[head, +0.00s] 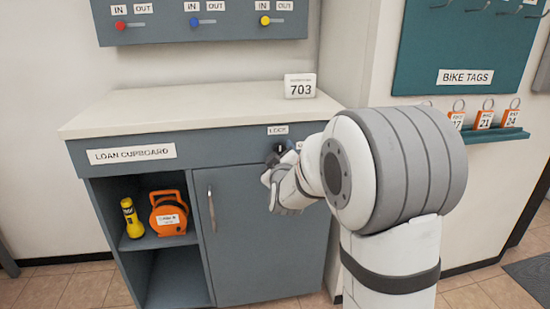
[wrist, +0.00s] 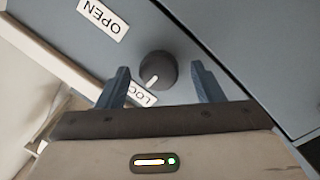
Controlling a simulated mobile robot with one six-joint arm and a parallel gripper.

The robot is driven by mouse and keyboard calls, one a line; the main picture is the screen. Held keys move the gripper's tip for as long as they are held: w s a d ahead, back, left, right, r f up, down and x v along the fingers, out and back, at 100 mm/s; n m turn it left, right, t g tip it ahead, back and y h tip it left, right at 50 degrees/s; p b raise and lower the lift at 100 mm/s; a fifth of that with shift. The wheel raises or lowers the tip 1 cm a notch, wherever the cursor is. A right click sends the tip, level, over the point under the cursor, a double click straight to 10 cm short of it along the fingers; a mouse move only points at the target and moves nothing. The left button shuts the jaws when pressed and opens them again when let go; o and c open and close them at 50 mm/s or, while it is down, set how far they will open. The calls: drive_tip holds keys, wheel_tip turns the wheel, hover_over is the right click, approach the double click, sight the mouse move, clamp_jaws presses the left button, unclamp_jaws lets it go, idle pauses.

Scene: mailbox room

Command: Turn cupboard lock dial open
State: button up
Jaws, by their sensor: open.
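The lock dial (wrist: 158,72) is a dark round knob with a white pointer mark on the blue-grey cupboard front. In the wrist view its pointer is aimed down and left, towards a partly hidden label (wrist: 140,94) that reads "LOC". An "OPEN" label (wrist: 102,19) is up and left of it. My gripper (wrist: 160,80) is open, with one finger on each side of the dial. I cannot tell whether the fingers touch it. In the head view the dial (head: 280,149) is partly hidden behind my gripper (head: 273,172). The loan cupboard door (head: 245,230) is shut.
The open shelf left of the door holds a yellow torch (head: 132,218) and an orange reel-like item (head: 169,213).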

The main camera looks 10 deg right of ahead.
drive_tip(key=shift+w, duration=0.3)
